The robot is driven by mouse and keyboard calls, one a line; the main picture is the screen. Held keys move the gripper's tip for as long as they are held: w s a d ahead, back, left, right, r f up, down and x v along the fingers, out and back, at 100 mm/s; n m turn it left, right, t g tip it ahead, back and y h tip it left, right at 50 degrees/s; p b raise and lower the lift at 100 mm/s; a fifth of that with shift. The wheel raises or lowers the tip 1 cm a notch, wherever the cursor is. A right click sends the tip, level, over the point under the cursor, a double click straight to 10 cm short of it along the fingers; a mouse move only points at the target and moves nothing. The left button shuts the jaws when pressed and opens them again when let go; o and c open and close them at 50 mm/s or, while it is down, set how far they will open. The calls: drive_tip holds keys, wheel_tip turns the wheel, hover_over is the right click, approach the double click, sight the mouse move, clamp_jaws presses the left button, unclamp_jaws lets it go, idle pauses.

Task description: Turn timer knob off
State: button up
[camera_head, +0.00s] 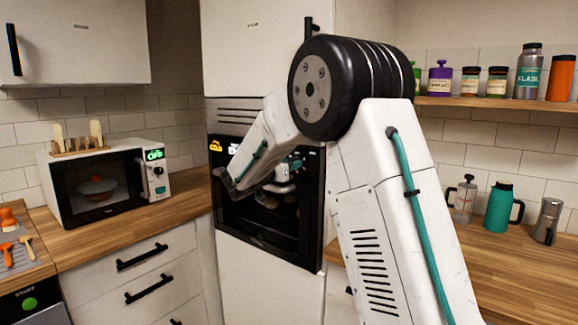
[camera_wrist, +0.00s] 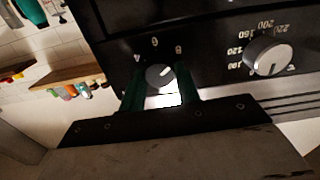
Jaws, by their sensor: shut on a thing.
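The timer knob (camera_wrist: 158,74) is a small round dark-faced knob with a pale pointer, on the black oven panel in the wrist view. It sits between the green fingers of my gripper (camera_wrist: 160,82), which are shut on it from both sides. A few pale marks show around the knob; they are too blurred to read surely. In the head view the oven (camera_head: 262,225) is in the middle, and my arm hides the knob and most of the control panel.
A larger silver temperature knob (camera_wrist: 270,56) sits beside the timer knob, close to my gripper. In the head view a microwave (camera_head: 95,188) reading OFF stands on the left counter. A teal jug (camera_head: 498,208) and pots stand on the right counter, under a shelf (camera_head: 495,102) with jars.

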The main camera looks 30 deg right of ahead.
drive_tip(key=shift+s+f+m, duration=0.1)
drive_tip(key=shift+f+m, duration=0.1)
drive_tip(key=shift+m, duration=6.1)
drive_tip(key=shift+s+f+m, duration=0.1)
drive_tip(key=shift+f+m, duration=0.05)
drive_tip(key=shift+m, duration=6.15)
drive_tip(key=o, duration=1)
drive_tip(key=shift+r, duration=0.1)
